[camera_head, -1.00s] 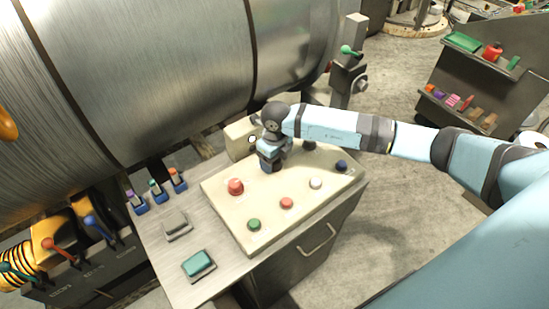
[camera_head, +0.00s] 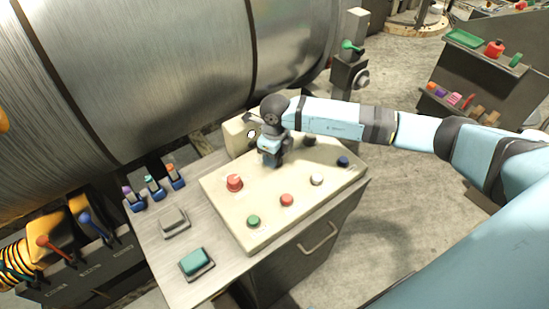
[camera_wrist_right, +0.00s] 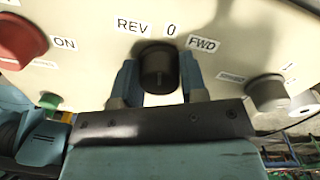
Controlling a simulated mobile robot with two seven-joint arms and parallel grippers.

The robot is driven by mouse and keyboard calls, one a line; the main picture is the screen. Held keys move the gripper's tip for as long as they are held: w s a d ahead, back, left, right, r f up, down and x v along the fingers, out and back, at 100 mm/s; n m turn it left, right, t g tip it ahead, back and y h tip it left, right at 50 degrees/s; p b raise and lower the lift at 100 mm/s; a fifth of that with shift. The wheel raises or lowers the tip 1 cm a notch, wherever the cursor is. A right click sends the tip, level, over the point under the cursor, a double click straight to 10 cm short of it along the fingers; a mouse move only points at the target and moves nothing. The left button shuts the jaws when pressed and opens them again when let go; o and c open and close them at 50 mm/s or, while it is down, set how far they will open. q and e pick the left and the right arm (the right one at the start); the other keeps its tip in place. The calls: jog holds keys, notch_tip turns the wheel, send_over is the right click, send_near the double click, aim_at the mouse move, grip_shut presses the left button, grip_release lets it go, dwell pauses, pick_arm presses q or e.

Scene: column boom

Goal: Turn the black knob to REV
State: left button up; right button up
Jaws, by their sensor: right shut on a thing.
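The black knob (camera_wrist_right: 158,68) sits on the cream control panel (camera_head: 230,205), under the labels REV (camera_wrist_right: 133,26), 0 (camera_wrist_right: 171,28) and FWD (camera_wrist_right: 203,44). My right gripper (camera_wrist_right: 158,82) is shut on the knob, with one blue finger on each side of it. I cannot make out clearly where the knob's pointer stands. In the head view my right gripper (camera_head: 272,160) reaches down to the back of the panel and hides the knob. My left gripper is not in view.
Green, red, white and blue buttons line the panel's front. A big metal drum (camera_head: 180,60) stands close behind. Open floor lies to the right.

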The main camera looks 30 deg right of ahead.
jog(key=n+b, duration=0.4)
jog(key=shift+f+n, duration=0.1)
jog(key=shift+n, duration=0.3)
jog(key=shift+a+n+b, duration=0.1)
jog(key=shift+n+b, duration=0.45)
jog(key=shift+n, duration=0.15)
jog(key=o, duration=0.9)
jog(key=r+b, duration=0.1)
jog(key=r, duration=1.3)
jog(key=shift+w, duration=0.2)
